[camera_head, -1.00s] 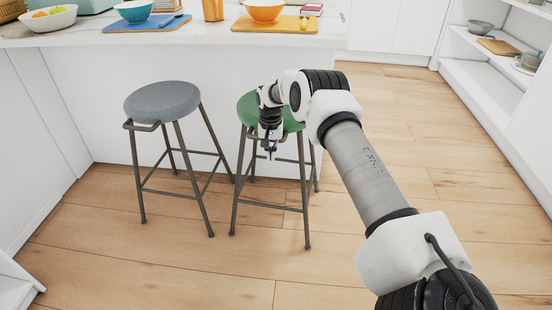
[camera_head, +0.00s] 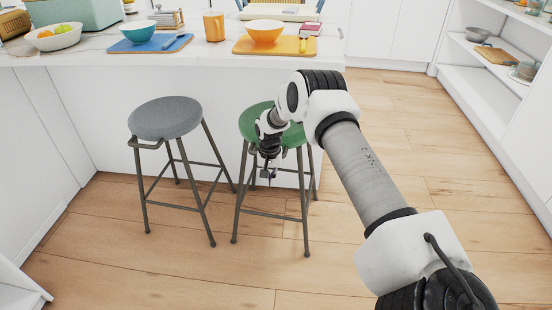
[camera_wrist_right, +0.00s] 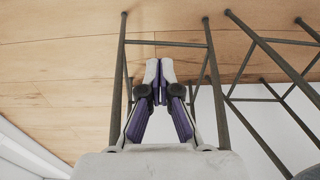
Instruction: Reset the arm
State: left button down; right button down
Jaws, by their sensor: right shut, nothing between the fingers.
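My right gripper (camera_head: 268,176) hangs pointing down in front of the green stool (camera_head: 258,120) in the head view. In the right wrist view the fingertips of my right gripper (camera_wrist_right: 159,68) are together and hold nothing. The right arm reaches in from the lower right and is bent at the wrist, above the floor. My left gripper is not in view.
A grey stool (camera_head: 165,118) stands left of the green one. Behind them is a white counter (camera_head: 215,50) with an orange bowl (camera_head: 265,31), a teal bowl (camera_head: 138,31) and an orange cup (camera_head: 214,26). Open shelves (camera_head: 485,70) stand at right. Floor (camera_head: 420,180) is clear between.

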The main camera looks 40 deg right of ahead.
jog(key=shift+f, duration=0.1)
dwell(0.3)
jog(key=s+a+f+n+g, duration=0.2)
jog(key=s+a+f, duration=0.3)
jog(key=s+a, duration=0.35)
jog(key=s+a+f+n+g, duration=0.1)
jog(key=s+a+f, duration=0.4)
jog(key=s+a, duration=0.3)
jog(key=s+a+f+n, duration=0.2)
jog(key=s+a, duration=0.4)
jog(key=s, duration=0.5)
jog(key=s+a+r+n+t, duration=0.25)
jog(key=s+r, duration=0.25)
jog(key=s, duration=0.5)
notch_tip(320, 180, up, 16)
jog(key=w+n+p, duration=0.2)
jog(key=p, duration=1.4)
jog(key=shift+w+d+f, duration=0.2)
jog(key=shift+w+d, duration=0.1)
jog(key=shift+w, duration=0.05)
